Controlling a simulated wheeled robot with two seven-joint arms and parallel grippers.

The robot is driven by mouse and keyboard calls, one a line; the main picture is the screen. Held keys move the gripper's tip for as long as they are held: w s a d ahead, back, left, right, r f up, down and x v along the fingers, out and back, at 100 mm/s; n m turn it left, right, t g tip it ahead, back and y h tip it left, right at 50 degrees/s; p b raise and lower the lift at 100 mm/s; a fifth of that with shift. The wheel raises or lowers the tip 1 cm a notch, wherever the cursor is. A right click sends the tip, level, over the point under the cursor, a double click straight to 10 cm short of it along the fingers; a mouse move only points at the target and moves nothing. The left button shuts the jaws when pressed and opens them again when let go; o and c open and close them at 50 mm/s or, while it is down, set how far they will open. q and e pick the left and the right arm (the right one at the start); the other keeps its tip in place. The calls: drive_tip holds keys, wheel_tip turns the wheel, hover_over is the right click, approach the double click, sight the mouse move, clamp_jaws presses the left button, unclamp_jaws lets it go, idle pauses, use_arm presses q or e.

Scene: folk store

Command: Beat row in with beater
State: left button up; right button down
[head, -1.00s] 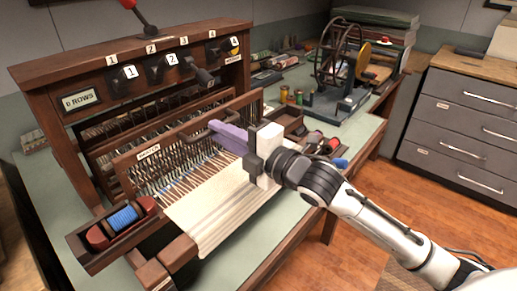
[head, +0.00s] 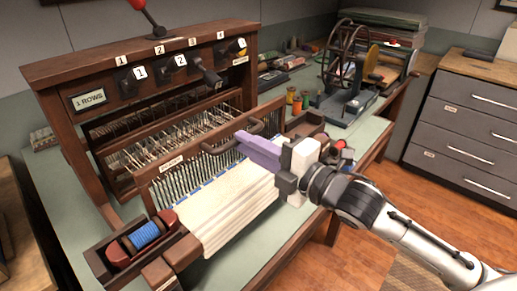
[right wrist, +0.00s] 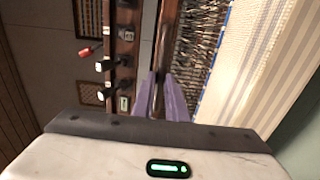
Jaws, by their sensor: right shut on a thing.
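The loom's beater (head: 172,163) is a dark wooden frame with a label, a comb of thin wires and a dark bar handle (head: 213,150). My right gripper (head: 242,138), with purple fingers, is shut on this handle. In the right wrist view, the dark handle (right wrist: 160,60) runs between my finger tips. The beater stands at the edge of the cream cloth (head: 237,205). A broken line of blue weft (head: 208,184) shows along that edge. The counter (head: 89,100) reads "1 ROWS". My left gripper is out of view.
A shuttle with blue thread (head: 145,235) lies in the left tray. Numbered levers (head: 160,70) line the loom's top beam. A spinning wheel (head: 345,60) and spools (head: 297,102) stand at the back right. Grey drawers (head: 460,125) stand beyond open floor on the right.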

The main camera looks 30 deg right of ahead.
drive_tip(key=x, duration=0.3)
drive_tip(key=shift+w+p, duration=0.15)
drive_tip(key=shift+p, duration=0.15)
drive_tip(key=x, duration=0.7)
drive_tip(key=shift+w, duration=0.3)
drive_tip(key=c, duration=1.4)
unclamp_jaws()
drive_tip(key=shift+a+f, duration=0.1)
drive_tip(key=shift+a, duration=0.05)
drive_tip(key=shift+o, duration=0.2)
drive_tip(key=shift+v, duration=4.05)
